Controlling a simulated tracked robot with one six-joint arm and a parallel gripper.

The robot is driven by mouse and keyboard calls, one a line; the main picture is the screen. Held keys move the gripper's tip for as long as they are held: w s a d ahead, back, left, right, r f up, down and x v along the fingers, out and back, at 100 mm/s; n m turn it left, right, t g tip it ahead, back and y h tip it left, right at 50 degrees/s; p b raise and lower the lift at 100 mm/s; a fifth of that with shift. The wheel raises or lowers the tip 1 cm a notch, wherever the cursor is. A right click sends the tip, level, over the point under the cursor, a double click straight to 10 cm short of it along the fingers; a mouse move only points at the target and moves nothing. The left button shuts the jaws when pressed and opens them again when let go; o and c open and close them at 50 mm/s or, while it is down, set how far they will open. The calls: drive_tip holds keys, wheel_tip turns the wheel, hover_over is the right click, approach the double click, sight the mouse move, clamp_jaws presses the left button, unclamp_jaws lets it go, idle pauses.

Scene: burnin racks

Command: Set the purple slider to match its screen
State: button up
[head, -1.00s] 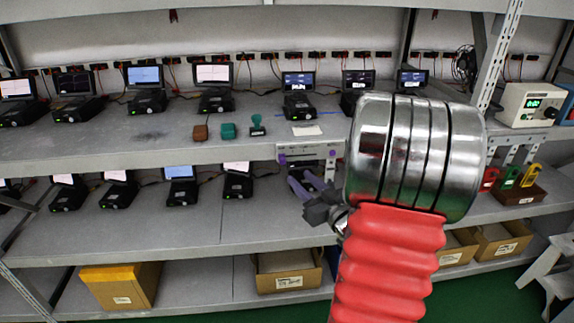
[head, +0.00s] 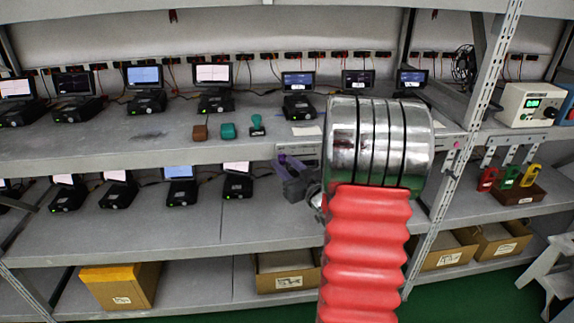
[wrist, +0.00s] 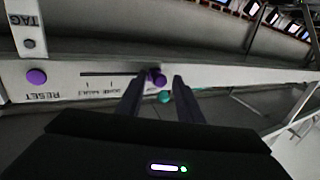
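A white panel (wrist: 60,78) carries a dark slot (wrist: 108,74) with printed marks, upside down in the wrist view. The purple slider (wrist: 157,78) sits at the slot's right end there. My gripper (wrist: 159,80) is open, its two dark fingertips on either side of the slider; contact cannot be told. A round purple button (wrist: 37,77) is by the word RESET. In the head view my gripper (head: 290,178) is at the panel's front (head: 292,149), and my arm hides much of the panel. Which screen belongs to the slider cannot be told.
Several small screens on black units, such as this one (head: 213,74), line the upper shelf (head: 70,148). Brown, teal and dark-green items (head: 228,131) sit near its edge. A metal post (head: 455,160) stands right of my arm. A teal ball-like part (wrist: 164,96) shows below the slider.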

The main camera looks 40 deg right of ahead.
drive_tip(key=shift+c, duration=0.6)
clamp_jaws()
